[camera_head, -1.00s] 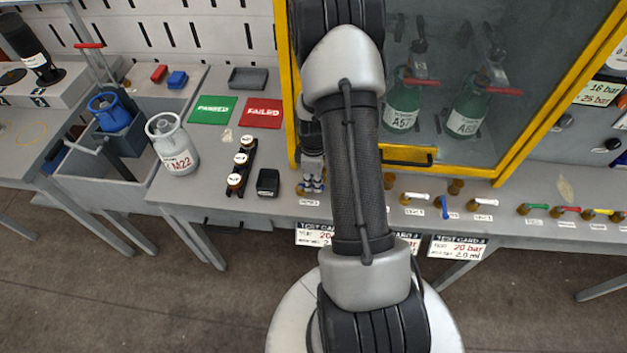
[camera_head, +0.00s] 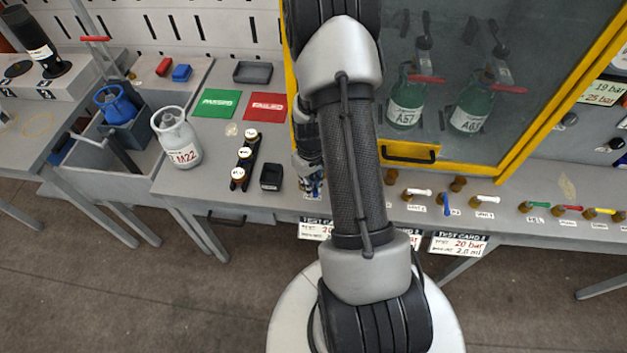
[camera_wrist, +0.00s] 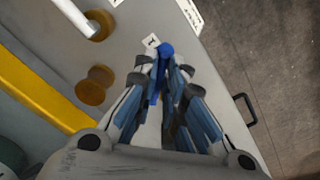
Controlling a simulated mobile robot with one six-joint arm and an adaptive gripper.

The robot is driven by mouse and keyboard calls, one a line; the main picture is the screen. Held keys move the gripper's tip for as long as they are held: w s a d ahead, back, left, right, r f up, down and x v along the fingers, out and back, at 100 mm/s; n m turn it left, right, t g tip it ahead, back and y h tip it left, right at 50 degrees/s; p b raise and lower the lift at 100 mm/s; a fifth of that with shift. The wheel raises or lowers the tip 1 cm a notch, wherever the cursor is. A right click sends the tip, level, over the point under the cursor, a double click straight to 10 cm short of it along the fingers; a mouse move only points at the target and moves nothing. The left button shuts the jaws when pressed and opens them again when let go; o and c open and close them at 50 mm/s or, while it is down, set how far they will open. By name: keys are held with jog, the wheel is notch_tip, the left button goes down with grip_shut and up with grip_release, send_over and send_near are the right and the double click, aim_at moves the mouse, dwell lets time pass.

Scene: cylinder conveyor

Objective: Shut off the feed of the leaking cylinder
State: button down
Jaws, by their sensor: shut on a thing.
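My gripper (camera_wrist: 163,68) is shut on a blue valve lever (camera_wrist: 166,48) at the bench front in the wrist view. In the head view my gripper (camera_head: 313,184) is partly hidden by my arm, left of the cabinet door handle. A green cylinder marked A57 (camera_head: 405,108) and another green cylinder (camera_head: 470,112) stand behind the cabinet glass, each with a red lever above. My arm hides the cabinet's left part. Right of my arm are a white lever (camera_head: 417,192), a blue lever (camera_head: 446,205) and another white lever (camera_head: 485,199). I cannot see which cylinder leaks.
The yellow-framed cabinet (camera_head: 510,168) stands close behind the valve row. Left on the bench are a grey cylinder M22 (camera_head: 178,140), a black block with white-topped knobs (camera_head: 246,160), a green mat (camera_head: 222,103) and a red mat (camera_head: 265,107). Coloured levers (camera_head: 570,209) sit right.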

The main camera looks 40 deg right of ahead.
jog(key=m, duration=0.2)
jog(key=a+m, duration=0.1)
jog(key=shift+w+a+m, duration=0.1)
jog(key=shift+w+m, duration=0.1)
jog(key=shift+m, duration=0.2)
jog(key=shift+w+a+m, duration=0.25)
jog(key=shift+a+m, duration=0.05)
jog(key=shift+m, duration=0.75)
jog(key=shift+w+a+m, duration=0.2)
jog(key=shift+a+m, duration=0.05)
jog(key=shift+m, duration=0.8)
jog(key=c, duration=1.7)
grip_release()
jog(key=shift+r, duration=0.1)
notch_tip(320, 180, up, 12)
jog(key=shift+f, duration=0.1)
